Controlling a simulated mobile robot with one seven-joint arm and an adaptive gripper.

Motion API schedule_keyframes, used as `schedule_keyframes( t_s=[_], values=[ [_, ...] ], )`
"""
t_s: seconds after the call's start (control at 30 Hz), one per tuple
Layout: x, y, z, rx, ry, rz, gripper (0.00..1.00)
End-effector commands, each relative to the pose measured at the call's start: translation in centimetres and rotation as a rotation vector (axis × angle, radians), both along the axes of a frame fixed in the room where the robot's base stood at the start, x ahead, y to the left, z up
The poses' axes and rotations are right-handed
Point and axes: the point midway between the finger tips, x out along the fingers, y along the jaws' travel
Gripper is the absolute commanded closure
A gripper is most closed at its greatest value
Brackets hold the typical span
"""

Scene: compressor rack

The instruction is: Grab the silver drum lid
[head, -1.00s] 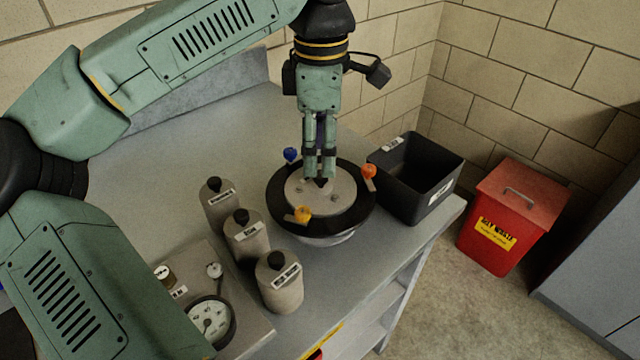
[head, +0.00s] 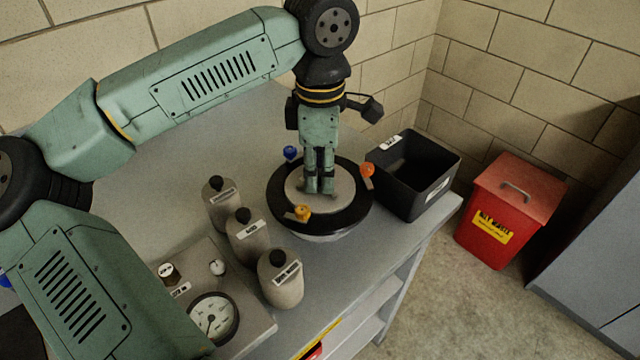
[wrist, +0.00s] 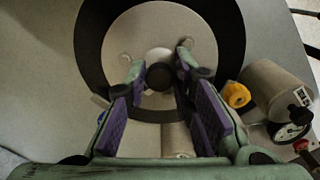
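The silver drum lid (head: 345,190) is a round pale grey disc inside a black ring on the table. In the wrist view the lid (wrist: 150,25) has a dark round knob (wrist: 160,76) near its middle. My gripper (head: 319,192) points down over the lid, fingertips close to its surface. In the wrist view my gripper (wrist: 160,72) is open, with one finger on each side of the knob. I cannot tell whether the fingers touch it. The head view hides the knob behind the fingers.
The black ring (head: 283,212) carries blue (head: 290,153), orange (head: 367,170) and yellow (head: 301,213) clamps or knobs. Three grey bottles (head: 281,280) and a gauge (head: 212,317) stand left and front. A black bin (head: 412,177) stands close right. A red waste bin (head: 508,212) is on the floor.

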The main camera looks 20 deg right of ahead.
Motion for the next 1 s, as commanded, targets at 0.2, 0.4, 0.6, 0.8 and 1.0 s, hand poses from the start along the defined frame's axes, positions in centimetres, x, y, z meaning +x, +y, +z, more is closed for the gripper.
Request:
schedule_keyframes(
  t_s=[0.2, 0.4, 0.6, 0.8, 1.0],
  values=[
    [0.0, 0.0, 0.0, 0.000, 0.000, 0.000, 0.94],
    [0.0, 0.0, 0.0, 0.000, 0.000, 0.000, 1.00],
    [0.0, 0.0, 0.0, 0.000, 0.000, 0.000, 1.00],
    [0.0, 0.0, 0.1, 0.000, 0.000, 0.000, 1.00],
    [0.1, 0.0, 1.6, 0.001, -0.004, 0.001, 1.00]
  ],
)
